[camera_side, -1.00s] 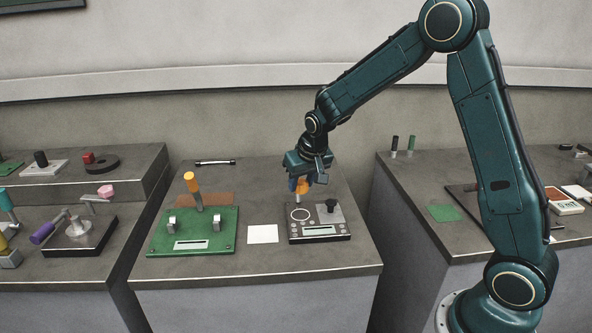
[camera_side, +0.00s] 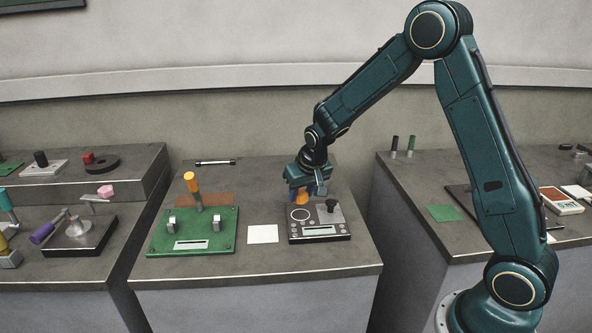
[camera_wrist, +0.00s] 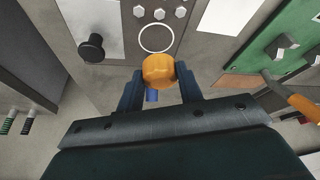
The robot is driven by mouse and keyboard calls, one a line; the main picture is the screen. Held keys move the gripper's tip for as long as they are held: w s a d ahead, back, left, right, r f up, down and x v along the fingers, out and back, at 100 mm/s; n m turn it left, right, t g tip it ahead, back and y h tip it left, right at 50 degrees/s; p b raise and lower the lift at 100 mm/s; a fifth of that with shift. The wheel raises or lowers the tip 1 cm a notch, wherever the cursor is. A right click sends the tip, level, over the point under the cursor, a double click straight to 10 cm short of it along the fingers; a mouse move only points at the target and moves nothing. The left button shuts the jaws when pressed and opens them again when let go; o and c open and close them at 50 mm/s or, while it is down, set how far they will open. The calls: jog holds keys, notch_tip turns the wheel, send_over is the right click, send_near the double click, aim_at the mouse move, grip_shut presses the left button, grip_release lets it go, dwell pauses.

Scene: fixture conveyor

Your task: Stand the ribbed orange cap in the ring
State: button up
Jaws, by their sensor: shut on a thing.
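My gripper (camera_wrist: 160,88) is shut on the orange cap (camera_wrist: 158,70), which sits between its two fingers. In the side view the cap (camera_side: 302,198) hangs just below the fingers, low over the back of the dark panel device (camera_side: 341,236). The ring is a pale outlined circle on that panel; it shows in the side view (camera_side: 300,221) and in the wrist view (camera_wrist: 141,40). In the wrist view the cap is just below the ring in the picture, and the ring looks empty. A small blue part (camera_wrist: 152,97) shows beside the cap. I cannot tell if the cap touches the panel.
A black knob (camera_side: 331,205) stands on the panel, right of the ring. A white card (camera_side: 263,234) lies left of the device. Further left is a green board (camera_side: 165,240) with an orange-topped post (camera_side: 191,182). The bench front is clear.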

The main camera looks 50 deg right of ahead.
aim_at(303, 203)
jog(key=shift+f, duration=1.8)
jog(key=shift+f, duration=0.6)
jog(key=o, duration=1)
jog(key=shift+o, duration=0.2)
jog(key=shift+r, duration=0.15)
jog(key=v, duration=1.3)
jog(key=shift+r, duration=0.2)
jog(key=shift+s, duration=0.15)
